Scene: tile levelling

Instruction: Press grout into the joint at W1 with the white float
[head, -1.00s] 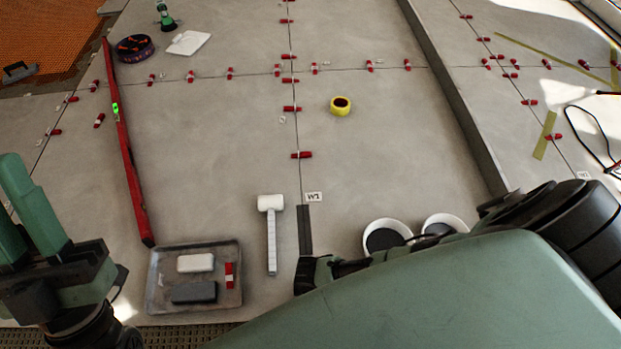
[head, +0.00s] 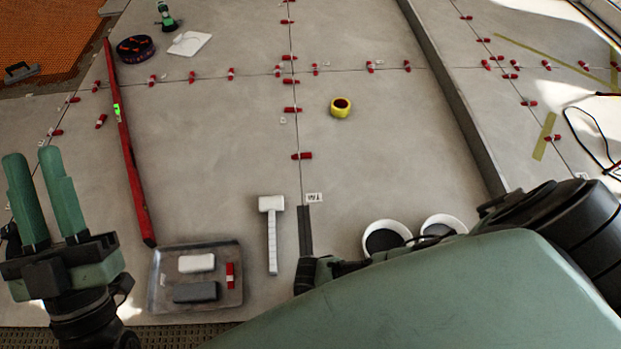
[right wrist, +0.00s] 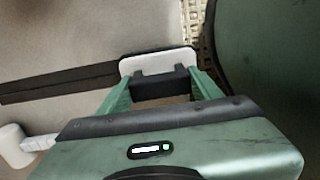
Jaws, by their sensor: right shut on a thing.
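The W1 label (head: 314,197) lies on the grey tiles beside the top end of a dark strip (head: 304,230) along the joint. My right gripper (right wrist: 160,86) is shut on the black handle of the white float (right wrist: 157,61). The float's pale plate is at the near end of the dark strip (right wrist: 60,84) in the right wrist view; I cannot tell whether it touches the floor. My right arm hides the float in the head view. My left gripper (head: 33,156) is open and empty at the left, clear of the joint.
A white mallet (head: 272,235) lies left of the strip. A metal tray (head: 155,298) holds two blocks and a red clip. Two white tubs (head: 387,237) (head: 443,224) stand right. A red level (head: 128,160) and yellow tape roll (head: 341,107) lie farther off.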

